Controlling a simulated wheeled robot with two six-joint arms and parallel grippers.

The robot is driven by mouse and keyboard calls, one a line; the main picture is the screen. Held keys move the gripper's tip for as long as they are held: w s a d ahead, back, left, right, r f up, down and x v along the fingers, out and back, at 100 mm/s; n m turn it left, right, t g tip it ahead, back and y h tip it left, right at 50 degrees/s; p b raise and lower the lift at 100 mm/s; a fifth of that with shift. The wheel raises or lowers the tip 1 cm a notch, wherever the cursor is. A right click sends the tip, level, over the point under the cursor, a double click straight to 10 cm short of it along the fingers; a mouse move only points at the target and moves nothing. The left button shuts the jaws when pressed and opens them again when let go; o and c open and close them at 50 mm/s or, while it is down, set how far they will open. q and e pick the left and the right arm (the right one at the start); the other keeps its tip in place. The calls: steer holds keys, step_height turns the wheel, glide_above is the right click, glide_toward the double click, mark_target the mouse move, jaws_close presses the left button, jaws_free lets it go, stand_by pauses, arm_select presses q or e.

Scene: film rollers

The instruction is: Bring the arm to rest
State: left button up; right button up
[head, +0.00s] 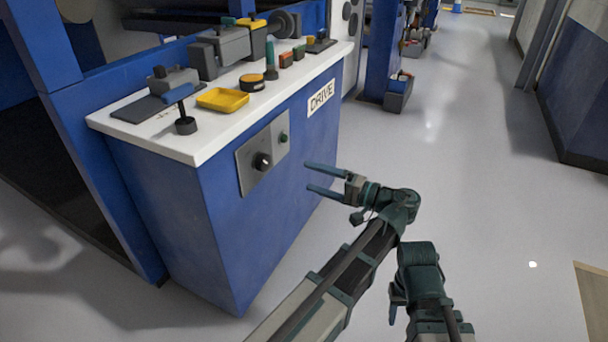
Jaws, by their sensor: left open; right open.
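My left gripper (308,176) is open and empty, its two blue-grey fingers apart and pointing left. In the picture it lies just right of the blue cabinet's (207,222) front, near the grey control panel (262,153) with a black knob (262,162) and a small green button (283,138). I cannot tell its exact distance from the cabinet. My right gripper (396,302) is low at the bottom right, beside the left arm and over the floor. It is open, shows only partly from the side, and nothing is seen in it.
The white counter (204,140) holds a yellow tray (222,99), a black lever (184,112), a teal bottle (270,58) and several small parts. The "DRIVE" label (322,96) is on the cabinet. A grey bin (398,94) stands behind. The grey floor (490,200) at right is clear.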

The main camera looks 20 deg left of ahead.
arm_select(q)
steer(key=shift+d, duration=0.2)
stand_by(0.3)
steer(key=s+a+f+m+h, duration=0.1)
steer(key=s+a+f+h, duration=0.15)
steer(key=f+h, duration=0.4)
steer(key=s+a+f+m+h, duration=0.1)
steer(key=s+f+h, duration=0.2)
steer(key=f, duration=0.6)
steer(key=s+d+f+h, duration=0.4)
steer(key=d+f+h, duration=0.2)
steer(key=d+h, duration=0.2)
steer(key=s+d+r+m+g+p, duration=0.1)
steer(key=s+d+r+m+p, duration=0.15)
steer(key=d+r+p, duration=0.3)
steer(key=s+d+r+m+p, duration=0.1)
steer(key=s+d+r+p, duration=0.3)
steer(key=d+r+p, duration=0.15)
step_height(320, 180, up, 37)
steer(key=p, duration=3.7)
steer(key=shift+w+d+f+y, duration=0.15)
steer(key=shift+d+y, duration=0.15)
steer(key=shift+y, duration=0.05)
